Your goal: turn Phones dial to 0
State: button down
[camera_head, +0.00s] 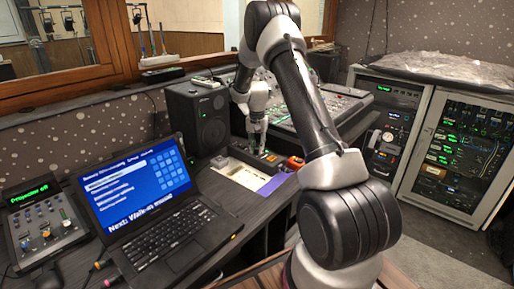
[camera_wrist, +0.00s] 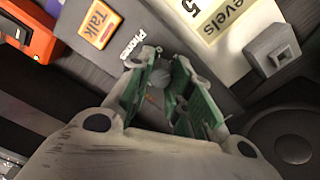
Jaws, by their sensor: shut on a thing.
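The Phones dial (camera_wrist: 158,76) is a small grey knob on a dark panel, just below the "PHONES" label in the wrist view. My gripper (camera_wrist: 160,82) has its green-padded fingers closed around the dial, one on each side. The fingers hide most of the dial, so I cannot read its setting. In the head view my gripper (camera_head: 257,150) points down onto the desk, right of the speaker, and the dial is hidden there.
An orange Talk button (camera_wrist: 100,24) sits left of the dial. A grey block (camera_wrist: 272,48) and a Levels note (camera_wrist: 212,18) lie to the right. A black speaker (camera_head: 198,115), a laptop (camera_head: 140,200) and a mixing console (camera_head: 335,112) surround the spot.

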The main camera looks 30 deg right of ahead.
jog(key=n, duration=0.6)
jog(key=shift+n, duration=0.3)
jog(key=n, duration=0.6)
jog(key=shift+n, duration=0.3)
jog(key=c, duration=1.3)
grip_release()
jog(key=shift+o, duration=0.2)
notch_tip(320, 180, up, 12)
